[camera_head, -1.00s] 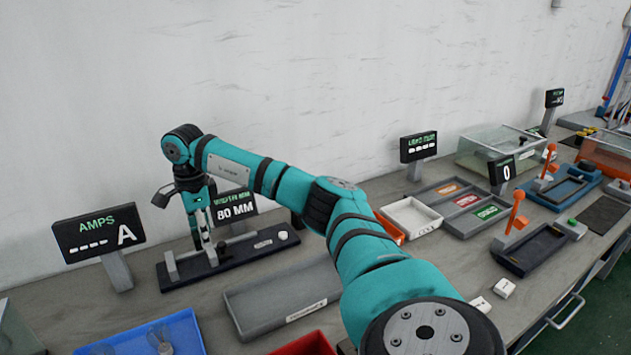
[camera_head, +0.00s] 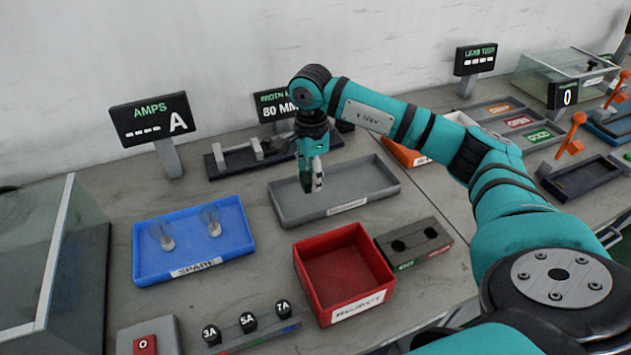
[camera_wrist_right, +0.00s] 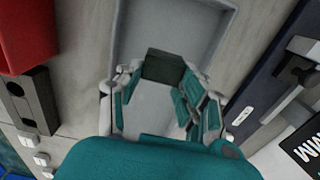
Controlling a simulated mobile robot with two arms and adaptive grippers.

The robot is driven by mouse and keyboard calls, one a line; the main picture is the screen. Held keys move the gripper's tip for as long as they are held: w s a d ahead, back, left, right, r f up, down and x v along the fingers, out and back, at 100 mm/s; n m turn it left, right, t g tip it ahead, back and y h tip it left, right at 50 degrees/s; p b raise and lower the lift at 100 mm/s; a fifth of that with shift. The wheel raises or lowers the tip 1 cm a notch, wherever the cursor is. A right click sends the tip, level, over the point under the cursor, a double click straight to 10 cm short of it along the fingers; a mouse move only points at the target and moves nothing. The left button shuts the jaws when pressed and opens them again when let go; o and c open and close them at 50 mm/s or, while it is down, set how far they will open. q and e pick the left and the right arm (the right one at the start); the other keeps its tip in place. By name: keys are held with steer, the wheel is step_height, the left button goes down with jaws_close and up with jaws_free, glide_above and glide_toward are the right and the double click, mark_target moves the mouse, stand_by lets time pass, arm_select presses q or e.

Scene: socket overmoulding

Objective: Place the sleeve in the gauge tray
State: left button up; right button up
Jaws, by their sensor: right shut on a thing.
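My right gripper (camera_head: 314,182) is over the long grey tray (camera_head: 372,186), pointing down. In the wrist view, its fingers (camera_wrist_right: 160,85) are shut on a dark, block-like piece, apparently the sleeve (camera_wrist_right: 162,66). In the head view the sleeve is mostly hidden by the fingers. The grey tray also shows in the wrist view (camera_wrist_right: 178,18), beneath the fingers, with its inside looking bare. Its front label is too small to read, so I cannot confirm that it is the gauge tray. I cannot tell whether the sleeve touches its floor. My left gripper is out of view.
The black measuring fixture (camera_head: 222,163) stands behind the tray. A blue SPARE tray (camera_head: 150,262) with clear parts is at left, an empty red bin (camera_head: 345,265) in front, and a grey block with two holes (camera_head: 412,240) beside it. A glass case (camera_head: 50,250) stands far left.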

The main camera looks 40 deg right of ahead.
steer(key=shift+f, duration=1.95)
steer(key=o, duration=1)
step_height(320, 180, up, 12)
steer(key=shift+r+b, duration=0.2)
steer(key=shift+b, duration=0.1)
